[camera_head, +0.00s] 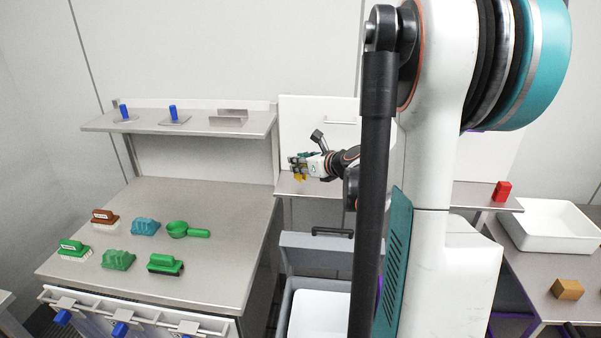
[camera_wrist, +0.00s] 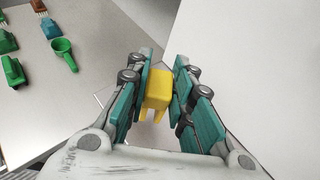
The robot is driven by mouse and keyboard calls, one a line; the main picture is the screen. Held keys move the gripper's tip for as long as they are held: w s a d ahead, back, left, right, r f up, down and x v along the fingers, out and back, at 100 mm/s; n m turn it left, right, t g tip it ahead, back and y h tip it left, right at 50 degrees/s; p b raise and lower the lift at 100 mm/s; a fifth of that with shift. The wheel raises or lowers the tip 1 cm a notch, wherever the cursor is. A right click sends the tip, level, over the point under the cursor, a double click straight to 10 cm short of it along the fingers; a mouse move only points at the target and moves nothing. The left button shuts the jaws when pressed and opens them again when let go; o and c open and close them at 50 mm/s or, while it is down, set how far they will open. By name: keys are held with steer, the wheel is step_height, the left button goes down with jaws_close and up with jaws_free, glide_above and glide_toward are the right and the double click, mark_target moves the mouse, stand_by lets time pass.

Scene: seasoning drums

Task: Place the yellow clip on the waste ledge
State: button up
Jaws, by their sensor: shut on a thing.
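The yellow clip (camera_wrist: 158,92) is between the two teal-padded fingers of my gripper (camera_wrist: 165,84) in the wrist view. The fingers are shut on its sides, and two prongs of the clip point back toward the palm. In the head view the clip (camera_head: 300,176) is a small yellow patch at the tip of my gripper (camera_head: 297,167). My gripper is held in front of a white panel, near a narrow grey ledge (camera_head: 290,187). I cannot tell its height above that ledge. Which surface is the waste ledge is not marked in these views.
A steel table (camera_head: 215,235) at left holds green, blue and brown brushes and a green scoop (camera_head: 187,230). A shelf (camera_head: 200,122) above it bears blue-handled items. An open grey bin (camera_head: 318,260) stands below my gripper. A red block (camera_head: 502,191) and white tub (camera_head: 552,228) are at right.

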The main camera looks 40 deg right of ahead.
steer(key=shift+f, duration=1.3)
steer(key=shift+f+b, duration=0.1)
steer(key=shift+b, duration=0.25)
steer(key=o, duration=0.9)
steer(key=shift+c, duration=0.2)
steer(key=shift+r, duration=0.25)
steer(key=p+v, duration=0.2)
steer(key=v, duration=1)
